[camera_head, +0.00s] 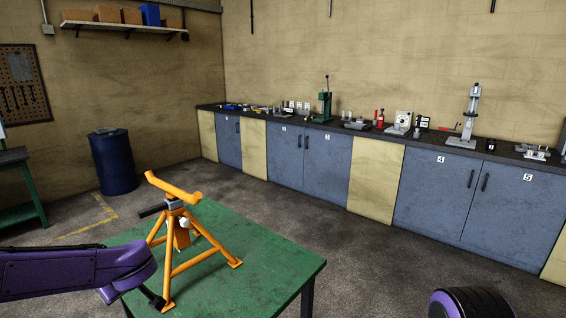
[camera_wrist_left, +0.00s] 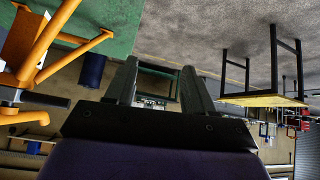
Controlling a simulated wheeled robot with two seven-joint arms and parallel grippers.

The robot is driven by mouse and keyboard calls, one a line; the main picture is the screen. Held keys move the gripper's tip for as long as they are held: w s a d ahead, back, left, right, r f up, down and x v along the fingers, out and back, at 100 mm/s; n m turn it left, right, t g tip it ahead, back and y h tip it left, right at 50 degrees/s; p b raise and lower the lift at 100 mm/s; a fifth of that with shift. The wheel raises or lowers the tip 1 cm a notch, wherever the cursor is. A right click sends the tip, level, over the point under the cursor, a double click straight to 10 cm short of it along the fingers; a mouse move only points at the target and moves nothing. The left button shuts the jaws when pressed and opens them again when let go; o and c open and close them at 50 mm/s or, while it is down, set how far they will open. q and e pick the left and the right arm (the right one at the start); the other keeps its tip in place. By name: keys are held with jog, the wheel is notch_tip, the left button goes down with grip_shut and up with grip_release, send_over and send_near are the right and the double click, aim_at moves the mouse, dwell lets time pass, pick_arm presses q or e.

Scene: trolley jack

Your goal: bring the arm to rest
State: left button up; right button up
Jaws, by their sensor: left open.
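An orange jack stand (camera_head: 180,238) with splayed legs and a forked top stands upright on the green table (camera_head: 262,255). A black bar sticks out to the left near its top, and a pale round knob shows on its front. My left arm comes in from the left, in front of the stand. Its gripper is mostly hidden in the head view. In the left wrist view my left gripper (camera_wrist_left: 159,75) has its two fingers apart with nothing between them. The orange stand (camera_wrist_left: 38,48) shows there at the left, apart from the fingers. My right gripper is out of view.
A blue drum (camera_head: 112,162) stands on the floor behind the table. A long workbench (camera_head: 330,132) with blue cabinets and several tools runs along the back wall. Open floor lies between the table and the cabinets. A purple and black part of mine shows at the bottom right.

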pick_arm(q)
jog(key=s+d+f+m+t+b, duration=0.15)
jog(key=s+f, duration=0.25)
jog(key=f, duration=0.5)
jog(key=s+d+f+m+b, duration=0.15)
jog(key=s+f, duration=0.25)
jog(key=f, duration=0.5)
jog(key=s+d+f+m+b, duration=0.1)
jog(key=s+d+f+b, duration=0.1)
jog(key=s+f, duration=0.5)
jog(key=s+d+f+g+h+b, duration=0.1)
jog(key=s+f, duration=0.5)
jog(key=s, duration=0.3)
jog(key=s+d+f+m+g+h+b, duration=0.1)
jog(key=s+d+f+h, duration=0.1)
jog(key=s+f, duration=0.5)
jog(key=shift+s+g, duration=0.35)
jog(key=shift+s, duration=0.6)
